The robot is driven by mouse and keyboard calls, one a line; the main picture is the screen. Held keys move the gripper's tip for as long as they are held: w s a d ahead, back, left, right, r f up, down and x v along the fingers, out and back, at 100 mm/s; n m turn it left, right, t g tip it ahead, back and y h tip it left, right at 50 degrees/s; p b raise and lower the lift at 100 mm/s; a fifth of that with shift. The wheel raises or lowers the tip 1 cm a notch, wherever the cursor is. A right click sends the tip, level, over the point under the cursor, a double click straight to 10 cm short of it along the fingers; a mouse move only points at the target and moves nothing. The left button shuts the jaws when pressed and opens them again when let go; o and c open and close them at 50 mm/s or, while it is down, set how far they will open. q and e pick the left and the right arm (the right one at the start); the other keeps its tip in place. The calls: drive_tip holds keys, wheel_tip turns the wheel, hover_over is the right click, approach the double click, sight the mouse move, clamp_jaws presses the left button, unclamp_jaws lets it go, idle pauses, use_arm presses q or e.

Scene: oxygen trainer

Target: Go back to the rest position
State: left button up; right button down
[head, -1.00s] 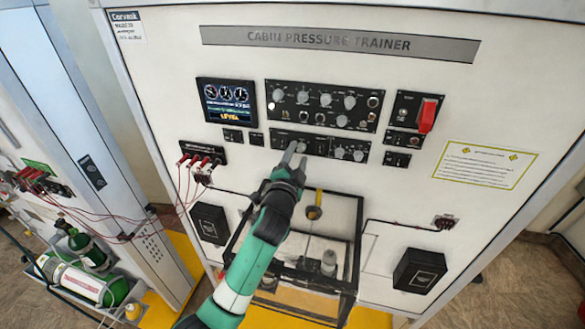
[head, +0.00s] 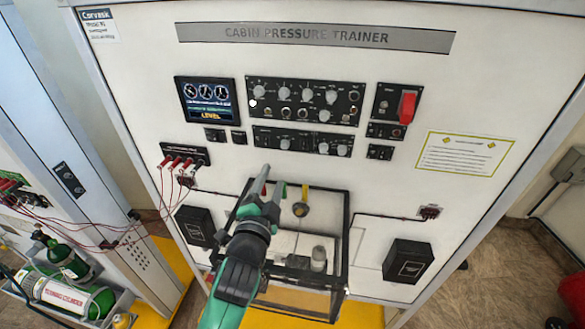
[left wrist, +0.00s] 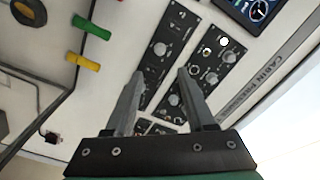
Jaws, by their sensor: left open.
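My left gripper (head: 271,183) is open and empty in the head view, in front of the trainer panel and below its lower knob strip (head: 303,141). In the left wrist view its two fingers (left wrist: 163,95) stand apart with nothing between them, and the knob panels (left wrist: 214,52) show beyond. The cabin pressure trainer (head: 330,70) has a display (head: 206,102), an upper knob panel (head: 304,100) and a red switch guard (head: 407,106). My right gripper is in neither view.
A glass-sided box (head: 345,235) with a dark frame sticks out below the panel, close to my left arm. Red leads (head: 100,225) hang between the cabinets. Dark boxes (head: 408,262) sit low on the panel.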

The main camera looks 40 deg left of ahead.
use_arm(q)
drive_tip(key=s+d+r+n+t+h+p, duration=0.1)
drive_tip(key=d+r+t, duration=0.2)
drive_tip(key=r, duration=0.7)
drive_tip(key=s+d+r+t+h+p, duration=0.15)
drive_tip(key=d+r, duration=0.25)
drive_tip(key=r, duration=0.6)
drive_tip(key=s+d+r+n+t+h, duration=0.1)
drive_tip(key=s+d+r+t+h, duration=0.2)
drive_tip(key=r, duration=0.4)
drive_tip(key=s+d+r+n+t+h, duration=0.2)
drive_tip(key=s+d+r+t+h, duration=0.2)
drive_tip(key=s+r, duration=0.4)
drive_tip(key=shift+d+n+h+b, duration=0.35)
drive_tip(key=shift+d+h, duration=0.3)
drive_tip(key=shift+d, duration=0.2)
drive_tip(key=shift+s, duration=0.1)
